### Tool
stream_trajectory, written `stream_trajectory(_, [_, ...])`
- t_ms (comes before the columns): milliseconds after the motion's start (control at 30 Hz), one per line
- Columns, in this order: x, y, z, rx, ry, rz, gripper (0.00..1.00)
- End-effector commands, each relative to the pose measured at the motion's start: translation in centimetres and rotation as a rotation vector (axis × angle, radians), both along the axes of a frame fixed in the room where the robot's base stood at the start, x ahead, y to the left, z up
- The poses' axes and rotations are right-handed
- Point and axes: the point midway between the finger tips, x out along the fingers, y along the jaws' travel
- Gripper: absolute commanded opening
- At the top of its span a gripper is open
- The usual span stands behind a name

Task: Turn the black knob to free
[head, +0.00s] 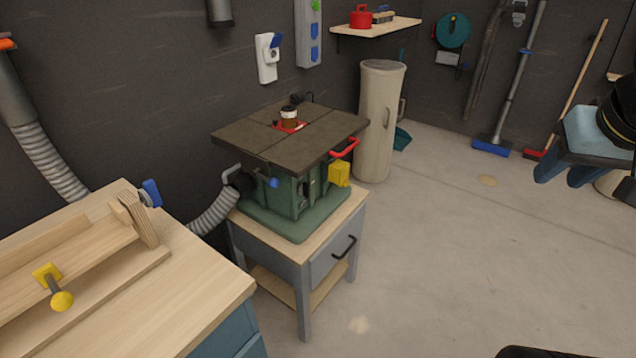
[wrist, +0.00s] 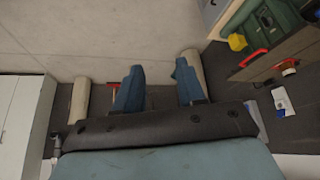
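A green machine (head: 290,203) with a dark flat top (head: 255,135) stands on a small wooden-topped cabinet in the head view. A small black part (head: 298,98) sits at the back edge of the top, and a dark round part (head: 241,183) is at its left side by the hose. I cannot tell which, if either, is the black knob. My gripper (head: 567,173) is at the right edge of the head view, well away from the machine. In the wrist view my gripper (wrist: 158,85) has its blue fingers apart with nothing between them. The machine shows there at top right (wrist: 270,25).
A wooden bench (head: 150,290) with a yellow-knobbed fixture fills the lower left. A red handle (head: 345,148) and yellow box (head: 339,173) stick out from the machine's right. A beige bin (head: 381,125) stands behind. The floor (head: 450,260) between machine and gripper is clear.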

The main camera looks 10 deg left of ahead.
Motion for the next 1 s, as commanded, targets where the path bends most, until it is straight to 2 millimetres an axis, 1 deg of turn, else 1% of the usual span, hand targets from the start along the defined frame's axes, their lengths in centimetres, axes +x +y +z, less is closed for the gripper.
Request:
stream_trajectory(67, [1.3, 0.0, -0.1, -0.014, -0.010, 0.009, 0.39])
stream_trajectory(167, [4.1, -0.4, -0.2, -0.045, -0.040, 0.029, 0.39])
stream_trajectory(333, [10.1, -0.2, -0.8, -0.107, -0.113, 0.089, 0.39])
stream_trajectory(467, [14.6, 0.5, -1.6, -0.147, -0.171, 0.148, 0.39])
stream_trajectory(500, [15.9, 0.8, -1.9, -0.158, -0.190, 0.168, 0.39])
stream_trajectory(567, [17.9, 1.3, -2.4, -0.171, -0.218, 0.198, 0.39])
stream_trajectory(700, [22.4, 2.9, -4.0, -0.196, -0.281, 0.279, 0.39])
stream_trajectory(867, [26.9, 5.2, -6.3, -0.207, -0.352, 0.378, 0.39])
stream_trajectory(1000, [30.4, 7.7, -8.7, -0.202, -0.415, 0.468, 0.39])
